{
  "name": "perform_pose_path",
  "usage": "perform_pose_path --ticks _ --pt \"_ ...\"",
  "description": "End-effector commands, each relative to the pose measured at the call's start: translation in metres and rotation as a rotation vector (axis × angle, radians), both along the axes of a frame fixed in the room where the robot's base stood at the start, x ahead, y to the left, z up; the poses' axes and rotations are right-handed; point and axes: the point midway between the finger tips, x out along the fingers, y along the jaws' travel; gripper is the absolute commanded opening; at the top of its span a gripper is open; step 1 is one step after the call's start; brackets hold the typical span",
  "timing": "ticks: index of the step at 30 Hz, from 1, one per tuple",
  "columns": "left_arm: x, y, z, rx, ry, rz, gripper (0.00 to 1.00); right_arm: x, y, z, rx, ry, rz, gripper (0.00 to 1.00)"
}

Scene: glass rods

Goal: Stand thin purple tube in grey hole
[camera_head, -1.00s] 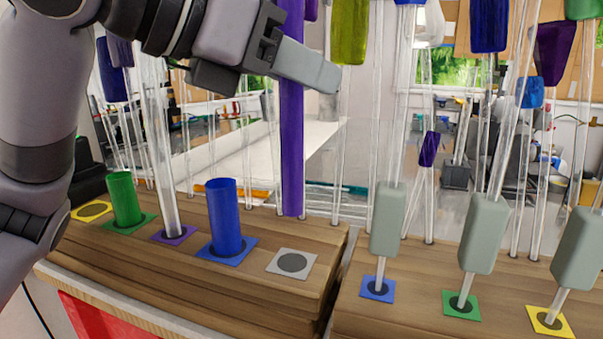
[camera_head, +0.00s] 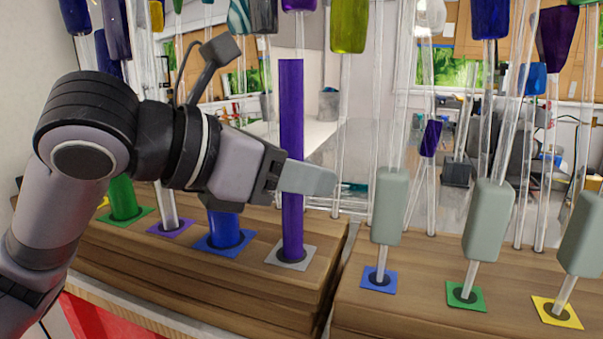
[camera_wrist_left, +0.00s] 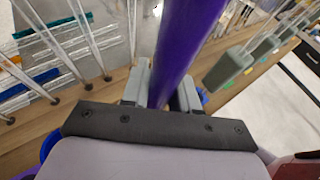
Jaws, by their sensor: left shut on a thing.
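The thin purple tube (camera_head: 291,110) stands upright, its lower end at the hole of the grey square (camera_head: 291,257) on the left wooden block. The bottom of the tube covers most of the dark hole and looks to be in it. My left gripper (camera_head: 305,178) is shut on the tube at about its lower half. In the left wrist view the purple tube (camera_wrist_left: 185,45) runs up between the two grey fingers (camera_wrist_left: 163,85). My right gripper is not in view.
On the left wooden block (camera_head: 210,285), a blue tube (camera_head: 223,228), a clear tube (camera_head: 168,207) and a green tube (camera_head: 122,198) stand in coloured squares. Grey-handled rods (camera_head: 388,205) stand on the right block. Clear rods rise behind.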

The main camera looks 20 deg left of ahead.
Motion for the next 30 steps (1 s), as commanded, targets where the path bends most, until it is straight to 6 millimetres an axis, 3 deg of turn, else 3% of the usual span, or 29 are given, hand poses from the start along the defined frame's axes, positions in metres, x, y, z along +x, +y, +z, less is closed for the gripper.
perform_pose_path --ticks 6,7,9,20,30 --pt "0.000 0.000 -0.002 0.000 0.000 0.001 0.00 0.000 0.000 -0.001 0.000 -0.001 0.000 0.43" --pt "0.000 0.000 -0.003 0.001 0.001 0.001 0.32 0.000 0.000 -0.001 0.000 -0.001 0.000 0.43" --pt "0.000 0.000 -0.002 -0.001 0.001 0.000 0.54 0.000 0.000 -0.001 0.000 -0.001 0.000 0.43" --pt "0.000 0.000 0.002 -0.001 0.001 -0.001 0.54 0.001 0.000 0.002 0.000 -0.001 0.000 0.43" --pt "-0.042 0.037 0.024 0.001 -0.005 0.006 0.54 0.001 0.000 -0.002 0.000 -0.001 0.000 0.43"
